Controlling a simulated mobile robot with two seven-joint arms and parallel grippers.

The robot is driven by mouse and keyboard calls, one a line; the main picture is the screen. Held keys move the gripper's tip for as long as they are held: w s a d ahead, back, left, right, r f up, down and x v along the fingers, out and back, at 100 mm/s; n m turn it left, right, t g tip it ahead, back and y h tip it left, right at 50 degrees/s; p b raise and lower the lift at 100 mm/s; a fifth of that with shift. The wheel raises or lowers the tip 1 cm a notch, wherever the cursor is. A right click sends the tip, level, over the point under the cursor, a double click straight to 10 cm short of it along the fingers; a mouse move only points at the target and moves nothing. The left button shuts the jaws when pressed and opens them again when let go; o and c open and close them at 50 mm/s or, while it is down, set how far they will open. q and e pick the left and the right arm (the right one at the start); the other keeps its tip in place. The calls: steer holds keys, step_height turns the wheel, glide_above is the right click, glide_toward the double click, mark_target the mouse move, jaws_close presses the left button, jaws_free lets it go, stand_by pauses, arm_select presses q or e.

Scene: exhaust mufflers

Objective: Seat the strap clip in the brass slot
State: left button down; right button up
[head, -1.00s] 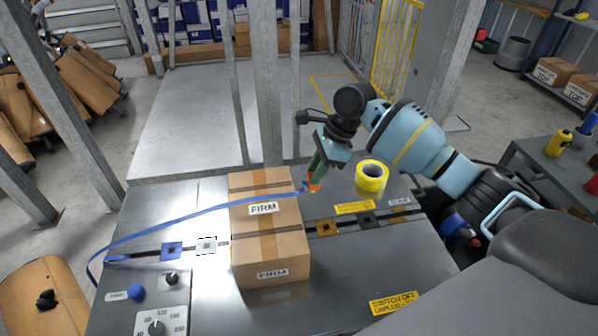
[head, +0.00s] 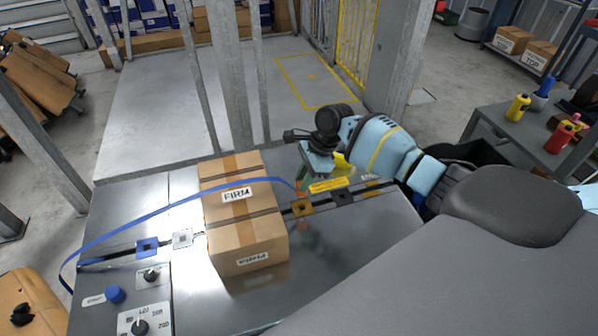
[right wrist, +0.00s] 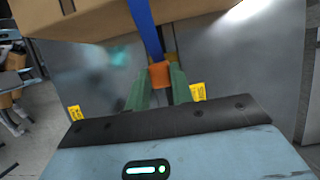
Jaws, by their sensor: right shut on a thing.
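The blue strap (head: 150,207) runs from the machine's left end over the cardboard box (head: 243,228). At its right end is the orange strap clip (right wrist: 159,75). My right gripper (head: 301,187) is shut on the clip, its green fingers on both sides of it in the right wrist view (right wrist: 160,82). The brass slot (head: 303,208) is in the table's dark track, right of the box. The clip is close above or behind this slot; whether they touch I cannot tell. A brass-coloured patch shows just beyond the clip in the wrist view. My left gripper is not in view.
A blue slot plate (head: 147,247), a pale one (head: 182,238) and a dark one (head: 343,196) lie along the same track. Knobs (head: 139,327) stand at the front left. A yellow label (head: 329,185) lies behind the brass slot.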

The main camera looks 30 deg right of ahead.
mark_target(304, 194)
steer(key=shift+d+f, duration=0.15)
steer(key=shift+f, duration=0.2)
steer(key=shift+f, duration=0.1)
steer(key=shift+f+b, duration=0.45)
steer(key=shift+f, duration=1.85)
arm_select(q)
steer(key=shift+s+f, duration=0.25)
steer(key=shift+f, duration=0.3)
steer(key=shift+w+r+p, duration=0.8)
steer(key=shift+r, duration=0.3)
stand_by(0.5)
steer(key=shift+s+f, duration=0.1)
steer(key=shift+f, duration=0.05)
arm_select(e)
steer(key=shift+f, duration=0.45)
stand_by(0.3)
steer(key=o, duration=1)
